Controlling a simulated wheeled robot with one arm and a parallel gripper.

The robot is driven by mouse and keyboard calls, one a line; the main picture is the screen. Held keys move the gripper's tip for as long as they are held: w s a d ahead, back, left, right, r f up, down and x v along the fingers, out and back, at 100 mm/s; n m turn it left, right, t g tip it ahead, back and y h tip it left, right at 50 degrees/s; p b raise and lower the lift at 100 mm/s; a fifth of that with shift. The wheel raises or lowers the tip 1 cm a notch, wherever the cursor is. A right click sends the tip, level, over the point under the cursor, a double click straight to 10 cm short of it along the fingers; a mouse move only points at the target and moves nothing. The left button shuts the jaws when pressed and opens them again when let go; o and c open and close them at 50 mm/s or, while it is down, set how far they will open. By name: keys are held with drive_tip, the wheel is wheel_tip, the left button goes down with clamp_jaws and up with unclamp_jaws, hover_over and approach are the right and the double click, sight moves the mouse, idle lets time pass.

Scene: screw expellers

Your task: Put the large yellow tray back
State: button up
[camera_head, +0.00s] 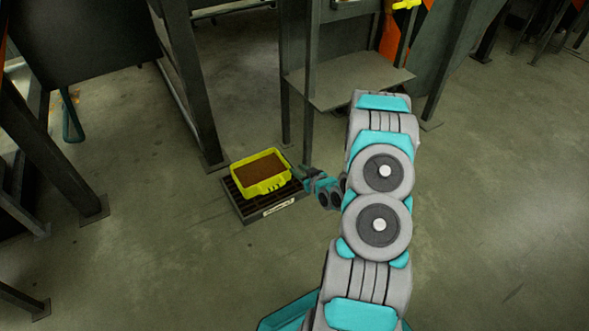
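The large yellow tray (262,186) sits on a dark slatted grate (246,209) on the floor, left of the picture's middle. It is filled with a brown material (260,169). My gripper (302,172) is at the tray's right side, close to its edge. Whether the fingers touch the tray, and whether they are open or shut, is too small to tell. My arm covers the floor to the right of the gripper.
A grey metal shelf or chute (350,80) on thin legs stands behind the tray. A dark steel post (196,90) rises just behind and left of the grate. More frame legs (60,150) stand at the left. The floor (170,260) in front is clear.

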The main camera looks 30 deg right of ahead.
drive_tip(key=s+a+r+g+h, duration=0.1)
drive_tip(key=s+a+r+g, duration=0.3)
drive_tip(key=r, duration=0.5)
drive_tip(key=s+a+r+g+h, duration=0.2)
drive_tip(key=s+r+g, duration=0.35)
drive_tip(key=r, duration=0.45)
drive_tip(key=s+a+r+g+y, duration=0.1)
drive_tip(key=s+a+r, duration=0.3)
drive_tip(key=s, duration=0.6)
drive_tip(key=s+a+r+g, duration=0.2)
drive_tip(key=s+a+r, duration=0.2)
drive_tip(key=s+a, duration=0.3)
drive_tip(key=s+a+r+g+y, duration=0.1)
drive_tip(key=s+a+r, duration=0.3)
drive_tip(key=s, duration=1)
drive_tip(key=shift+s+a+r+g+y, duration=0.25)
drive_tip(key=shift+a+r+g+y, duration=0.1)
drive_tip(key=shift+a+g, duration=0.65)
drive_tip(key=shift+a+r, duration=0.1)
drive_tip(key=shift+a, duration=0.05)
wheel_tip(320, 180, up, 11)
drive_tip(key=p, duration=1.1)
